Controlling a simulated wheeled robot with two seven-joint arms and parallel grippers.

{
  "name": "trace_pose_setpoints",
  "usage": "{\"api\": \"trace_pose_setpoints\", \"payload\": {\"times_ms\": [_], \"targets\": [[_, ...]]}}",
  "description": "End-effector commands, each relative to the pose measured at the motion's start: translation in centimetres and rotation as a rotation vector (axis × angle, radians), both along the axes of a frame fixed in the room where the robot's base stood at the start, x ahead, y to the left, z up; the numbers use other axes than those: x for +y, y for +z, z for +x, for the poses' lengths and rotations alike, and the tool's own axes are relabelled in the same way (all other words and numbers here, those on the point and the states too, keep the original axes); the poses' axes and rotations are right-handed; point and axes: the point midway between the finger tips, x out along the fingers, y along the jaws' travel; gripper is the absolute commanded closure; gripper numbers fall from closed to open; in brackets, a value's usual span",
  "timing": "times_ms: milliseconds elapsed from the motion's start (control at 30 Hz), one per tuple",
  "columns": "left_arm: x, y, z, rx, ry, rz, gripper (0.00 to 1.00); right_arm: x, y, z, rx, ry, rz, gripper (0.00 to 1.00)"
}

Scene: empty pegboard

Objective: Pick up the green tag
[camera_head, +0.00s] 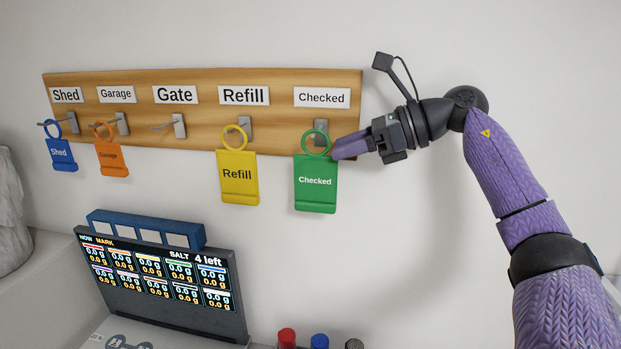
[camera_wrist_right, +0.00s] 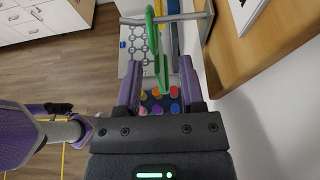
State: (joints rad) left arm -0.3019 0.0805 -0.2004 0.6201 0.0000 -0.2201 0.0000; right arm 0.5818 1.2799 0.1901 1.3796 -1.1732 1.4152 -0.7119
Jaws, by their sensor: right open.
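The green tag (camera_head: 315,184), marked "Checked", hangs by its green ring on the hook (camera_head: 320,127) under the "Checked" label. My right gripper (camera_head: 338,150) is just right of the ring, with its fingers pointing left at it. In the right wrist view the green tag (camera_wrist_right: 154,45) shows edge-on, between and ahead of the two open purple fingers (camera_wrist_right: 159,80). Neither finger is clearly touching it.
The wooden board (camera_head: 195,83) also holds a yellow "Refill" tag (camera_head: 238,180), an orange tag (camera_head: 112,158) and a blue tag (camera_head: 60,154). The "Gate" hook (camera_head: 179,126) is empty. A screen (camera_head: 160,275) stands below. The wall right of the board is clear.

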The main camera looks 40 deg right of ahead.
Motion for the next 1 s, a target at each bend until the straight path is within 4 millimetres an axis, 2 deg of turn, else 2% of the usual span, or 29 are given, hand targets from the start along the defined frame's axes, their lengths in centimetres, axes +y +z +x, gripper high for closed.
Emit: {"api": "trace_pose_setpoints", "payload": {"times_ms": [200,300,500,733,1000], "targets": [[0.0,2.7,-0.1,0.003,0.0,0.001,0.04,2.9,-1.3,2.7,0.0,0.003,0.005,0.5],[0.0,2.9,-0.1,0.002,0.0,0.0,0.04,3.4,-1.9,3.4,-0.002,0.002,0.002,0.5],[0.0,2.7,0.0,0.0,0.0,0.0,0.04,3.4,-2.2,3.5,-0.002,0.0,0.001,0.5],[0.0,2.7,0.1,-0.002,0.0,0.001,0.04,3.4,-2.2,3.5,-0.001,0.001,0.002,0.99],[0.0,2.7,0.2,-0.004,0.001,0.0,0.04,3.4,-2.2,3.5,-0.001,0.001,0.002,1.0]]}}
